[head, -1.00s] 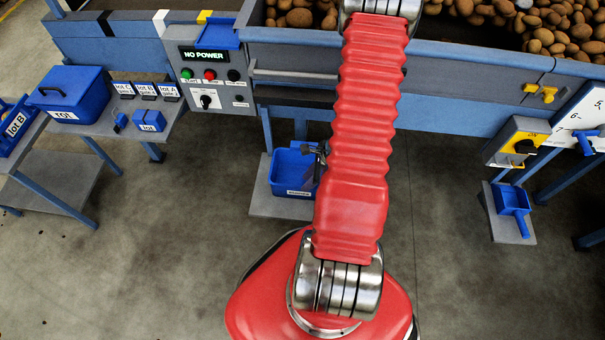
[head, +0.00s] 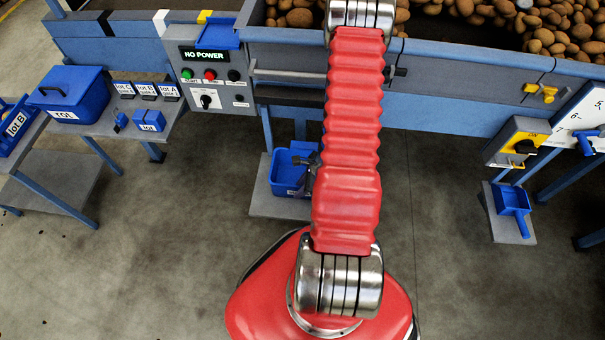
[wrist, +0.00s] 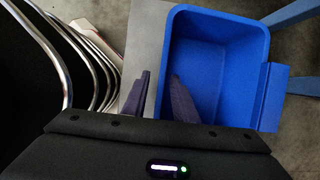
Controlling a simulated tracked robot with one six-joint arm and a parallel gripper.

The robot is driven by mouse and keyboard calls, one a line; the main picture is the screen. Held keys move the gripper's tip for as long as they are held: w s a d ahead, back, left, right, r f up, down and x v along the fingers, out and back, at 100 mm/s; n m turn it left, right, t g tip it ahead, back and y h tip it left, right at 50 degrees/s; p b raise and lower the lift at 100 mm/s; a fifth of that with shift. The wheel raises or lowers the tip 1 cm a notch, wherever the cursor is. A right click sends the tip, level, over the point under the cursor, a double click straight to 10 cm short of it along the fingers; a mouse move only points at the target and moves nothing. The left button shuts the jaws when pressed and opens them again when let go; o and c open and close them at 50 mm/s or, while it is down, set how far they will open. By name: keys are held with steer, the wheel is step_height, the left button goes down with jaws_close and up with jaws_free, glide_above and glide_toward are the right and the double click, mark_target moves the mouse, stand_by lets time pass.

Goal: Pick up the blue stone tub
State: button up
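The blue stone tub (head: 284,172) stands on a low grey plate under the machine, partly hidden by my arm in the head view. In the wrist view the open-topped tub (wrist: 215,65) fills the upper middle, and its inside looks empty. My gripper (wrist: 161,77) is open, with its two dark fingers apart at the tub's left wall. In that view one finger lies over the grey plate outside the wall and the other over the tub's inside. I cannot tell whether they touch it. In the head view my gripper (head: 313,168) is mostly hidden behind my red arm.
A control panel (head: 213,78) reading NO POWER is at the upper left. A blue lidded box (head: 70,92) stands on a side table. Potatoes (head: 560,30) lie in the machine at the top. A blue scoop (head: 513,200) rests at the right. Open floor lies around.

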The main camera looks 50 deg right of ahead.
mark_target(291, 197)
steer(key=shift+f, duration=0.1)
steer(key=shift+x, duration=2.55)
steer(key=shift+w, duration=0.15)
steer(key=shift+c, duration=0.2)
jaws_close()
steer(key=shift+d, duration=0.1)
